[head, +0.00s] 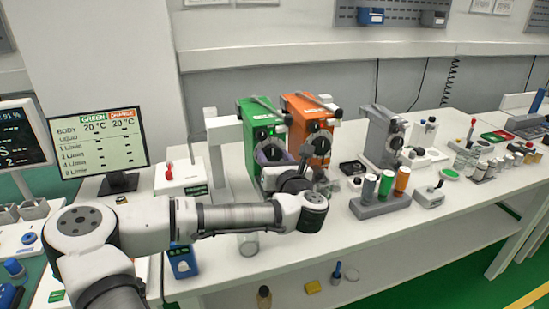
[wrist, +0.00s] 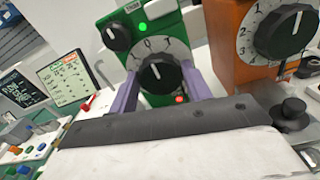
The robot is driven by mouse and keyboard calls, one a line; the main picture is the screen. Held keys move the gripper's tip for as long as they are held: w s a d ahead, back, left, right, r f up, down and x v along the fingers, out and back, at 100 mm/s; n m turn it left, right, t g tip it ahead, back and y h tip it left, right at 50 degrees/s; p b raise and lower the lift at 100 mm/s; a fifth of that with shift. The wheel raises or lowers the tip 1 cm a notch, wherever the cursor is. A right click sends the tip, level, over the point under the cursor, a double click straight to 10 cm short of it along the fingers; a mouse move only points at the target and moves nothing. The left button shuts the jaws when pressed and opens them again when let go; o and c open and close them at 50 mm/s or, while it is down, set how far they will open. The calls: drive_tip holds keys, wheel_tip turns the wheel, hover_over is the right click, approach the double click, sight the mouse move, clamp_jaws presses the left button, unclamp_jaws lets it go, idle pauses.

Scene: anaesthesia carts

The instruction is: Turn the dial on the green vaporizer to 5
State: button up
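The green vaporizer (head: 249,118) stands on the bench, and its front fills the middle of the wrist view (wrist: 172,22). Its dial (wrist: 155,74) has a black knob on a white scale; 0 and 1 show at the top, and the knob's pointer mark looks close to 0. My gripper (wrist: 159,76) has purple fingers set wide apart, one on each side of the dial. I cannot tell whether they touch its rim. In the head view my wrist partly hides the dial, and a purple finger shows in front of it.
The orange vaporizer (head: 308,118) stands close on the right, its larger dial (wrist: 284,32) near my gripper. A grey vaporizer (head: 379,137) is further right. A rack of coloured cylinders (head: 380,206) stands in front. A monitor (head: 98,140) at left lists green and orange values.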

drive_tip(key=shift+c, duration=0.9)
drive_tip(key=shift+f+n+b, duration=0.15)
drive_tip(key=shift+n+b, duration=0.15)
drive_tip(key=shift+b, duration=0.2)
drive_tip(key=shift+n+b, duration=0.3)
drive_tip(key=shift+b, duration=0.05)
drive_tip(key=n+b, duration=0.1)
drive_tip(key=b, duration=0.1)
drive_tip(key=n+b, duration=0.3)
drive_tip(key=b, duration=0.1)
drive_tip(key=shift+a+f+n, duration=0.1)
drive_tip(key=shift+f+n, duration=0.15)
drive_tip(key=shift+n, duration=0.15)
drive_tip(key=n+b, duration=0.3)
drive_tip(key=b, duration=0.1)
drive_tip(key=shift+r+n+h, duration=0.1)
drive_tip(key=shift+n+h, duration=0.2)
drive_tip(key=shift+n, duration=0.1)
drive_tip(key=shift+a+r+n+b, duration=0.1)
drive_tip(key=shift+n+b, duration=0.8)
drive_tip(key=shift+n, duration=0.2)
